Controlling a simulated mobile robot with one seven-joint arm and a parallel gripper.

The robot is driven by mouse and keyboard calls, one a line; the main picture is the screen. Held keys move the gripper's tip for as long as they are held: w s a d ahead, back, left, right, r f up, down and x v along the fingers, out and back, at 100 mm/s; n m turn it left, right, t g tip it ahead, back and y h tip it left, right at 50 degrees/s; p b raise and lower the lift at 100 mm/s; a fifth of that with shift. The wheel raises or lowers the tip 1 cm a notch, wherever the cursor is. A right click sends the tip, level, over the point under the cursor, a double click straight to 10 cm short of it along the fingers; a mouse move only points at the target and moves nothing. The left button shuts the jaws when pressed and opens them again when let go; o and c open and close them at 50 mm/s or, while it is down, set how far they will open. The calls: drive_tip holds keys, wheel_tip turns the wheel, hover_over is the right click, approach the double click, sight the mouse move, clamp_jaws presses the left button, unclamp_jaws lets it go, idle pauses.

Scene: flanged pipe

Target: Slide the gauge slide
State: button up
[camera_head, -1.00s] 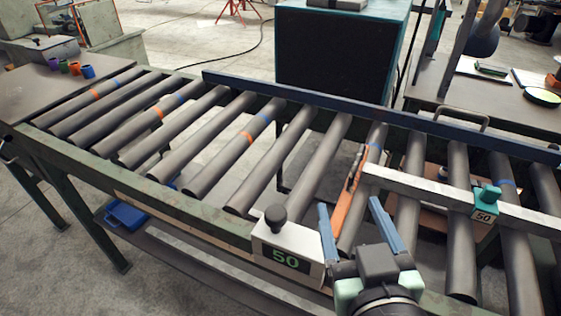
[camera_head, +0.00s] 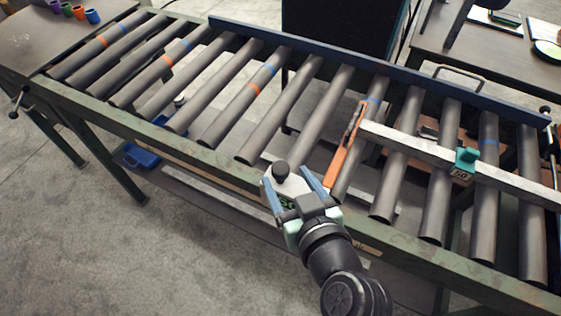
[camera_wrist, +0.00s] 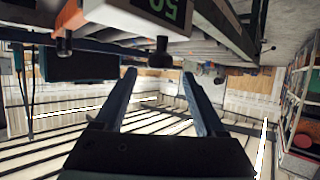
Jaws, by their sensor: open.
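A pale block with a black knob (camera_head: 280,170) on top and a green "50" readout sits on the near rail of the roller bed. The block (camera_wrist: 150,12) and knob (camera_wrist: 160,54) also show in the wrist view, upside down. My gripper (camera_head: 287,177) is open, its two blue fingers either side of the knob in the head view. In the wrist view the knob lies between and just beyond the fingertips, with no visible contact. A teal slider (camera_head: 466,161) with a "50" label sits on a pale bar (camera_head: 411,147) across the rollers. I cannot tell which one is the gauge slide.
An orange strip (camera_head: 345,146) lies along a roller just right of the block. A blue rail (camera_head: 380,73) runs along the far side. Dark rollers (camera_head: 246,102) fill the bed. Small coloured cups (camera_head: 78,12) stand on the left table. The floor in front is clear.

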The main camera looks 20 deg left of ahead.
sight(281, 169)
drive_tip(key=x, duration=0.5)
clamp_jaws()
idle(0.3)
idle(1.0)
